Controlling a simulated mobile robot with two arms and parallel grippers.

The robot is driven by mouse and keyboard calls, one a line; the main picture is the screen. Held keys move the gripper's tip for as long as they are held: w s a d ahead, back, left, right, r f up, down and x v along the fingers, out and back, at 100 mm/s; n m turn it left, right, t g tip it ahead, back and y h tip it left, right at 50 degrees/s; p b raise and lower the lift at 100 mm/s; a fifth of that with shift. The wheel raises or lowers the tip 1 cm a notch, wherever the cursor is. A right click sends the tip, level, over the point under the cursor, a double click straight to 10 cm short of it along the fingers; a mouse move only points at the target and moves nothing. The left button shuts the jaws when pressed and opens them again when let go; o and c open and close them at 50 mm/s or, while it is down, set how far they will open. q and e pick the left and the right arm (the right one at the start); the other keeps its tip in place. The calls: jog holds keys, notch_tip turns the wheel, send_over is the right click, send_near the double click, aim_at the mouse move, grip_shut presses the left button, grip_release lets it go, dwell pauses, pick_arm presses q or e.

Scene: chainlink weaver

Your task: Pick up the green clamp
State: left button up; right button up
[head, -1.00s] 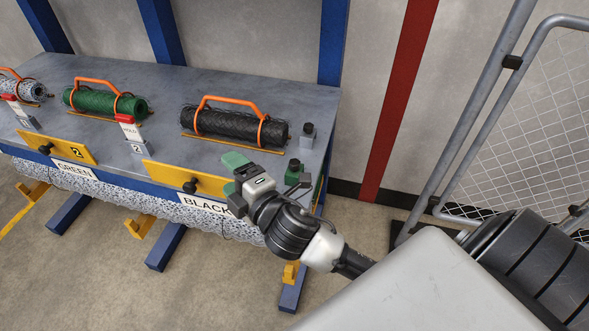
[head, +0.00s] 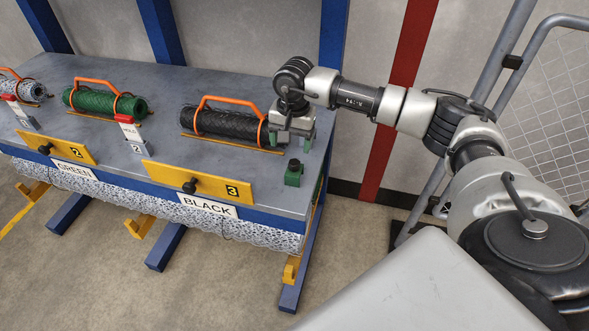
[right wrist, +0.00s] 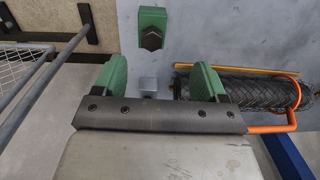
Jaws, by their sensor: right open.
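The green clamp (head: 293,173), a small green block with a dark top, stands at the right front corner of the bench. It also shows in the right wrist view (right wrist: 152,28), at the top and beyond the fingers. My right gripper (head: 290,138) has its green fingers pointing down over the bench, behind the clamp and apart from it. In the right wrist view the gripper (right wrist: 160,76) is open, with nothing held. A small grey block (right wrist: 149,85) shows between the fingers in that view; my gripper hides it in the head view. My left gripper is not in view.
A black mesh roll (head: 225,122) with an orange handle lies just left of my right gripper. A green roll (head: 100,101) lies farther left. Yellow plates with black knobs line the bench front (head: 300,88). A mesh-panelled metal frame (head: 512,60) stands at the right.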

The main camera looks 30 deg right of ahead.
aim_at(294, 169)
jog(key=shift+h, duration=0.3)
jog(key=f, duration=0.2)
jog(key=d+f+p, duration=0.1)
jog(key=f, duration=0.1)
jog(key=shift+d+f, duration=0.15)
jog(key=shift+f, duration=0.25)
jog(key=f, duration=0.1)
jog(key=f+p, duration=0.1)
jog(key=f, duration=0.1)
jog(key=f+p, duration=0.1)
jog(key=shift+s+a+f, duration=0.3)
jog(key=shift+a+f, duration=0.05)
jog(key=shift+a, duration=0.05)
jog(key=shift+f, duration=0.5)
jog(key=c, duration=1)
jog(key=shift+r, duration=0.1)
jog(key=shift+c, duration=0.4)
